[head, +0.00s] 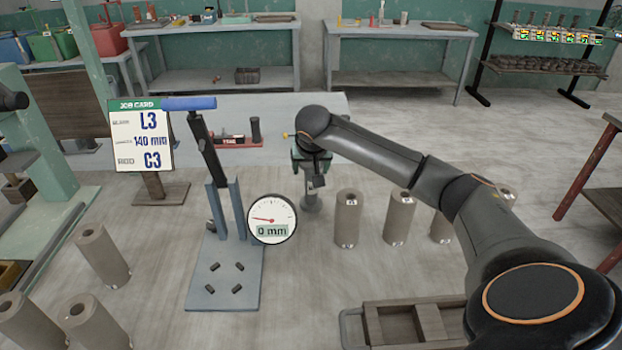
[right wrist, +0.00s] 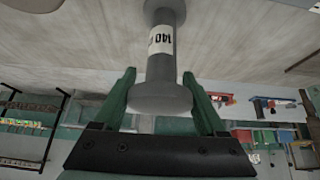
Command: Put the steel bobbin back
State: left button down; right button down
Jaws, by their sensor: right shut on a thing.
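The steel bobbin (head: 311,200) is a grey spool with a flange at each end. It hangs upright below my right gripper (head: 311,172) in the middle of the head view. In the right wrist view the bobbin (right wrist: 162,65) carries a white label reading 140, and its near flange sits between the two green fingers of my right gripper (right wrist: 165,100). That gripper is shut on the flange. I cannot tell whether the bobbin's lower end touches the surface. A red holder (head: 236,142) with dark posts lies behind the press stand. My left gripper is not in view.
A blue-handled lever press (head: 225,270) with a dial (head: 271,219) reading 0 mm stands left of the bobbin. A job card (head: 140,135) reads L3, 140 mm, C3. Clay cylinders (head: 346,220) stand to the right, others (head: 102,256) at left. A wooden tray (head: 402,325) is in front.

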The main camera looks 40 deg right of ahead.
aim_at(312, 167)
notch_tip(312, 167, down, 3)
jog(key=shift+f, duration=0.1)
grip_release()
dwell(0.3)
jog(key=v, duration=1.2)
dwell(0.4)
